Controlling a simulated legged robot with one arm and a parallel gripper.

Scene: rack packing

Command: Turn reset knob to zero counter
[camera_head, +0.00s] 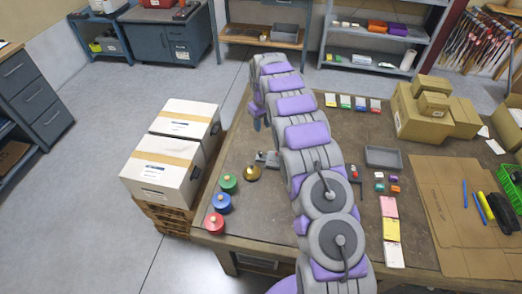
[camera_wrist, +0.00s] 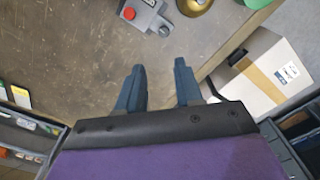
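A small grey device with a red round part, which looks like the counter (camera_wrist: 146,14), lies on the table at the top of the wrist view, cut off by the edge. A small metal piece, possibly the reset knob (camera_wrist: 164,31), sticks out at its near end. In the head view the grey device (camera_head: 266,158) is beside my arm, left of it and partly hidden. My gripper (camera_wrist: 159,66) is open and empty, with its two dark fingers apart and pointing towards the device without touching it. In the head view the fingers are mostly hidden by the arm.
A brass dome (camera_head: 253,174) stands right beside the device. Green, blue and red knobbed cylinders (camera_head: 223,202) line the table's left edge. White boxes (camera_head: 172,150) stand left of the table. A grey tray (camera_head: 383,157) and cardboard boxes (camera_head: 430,112) are on the right.

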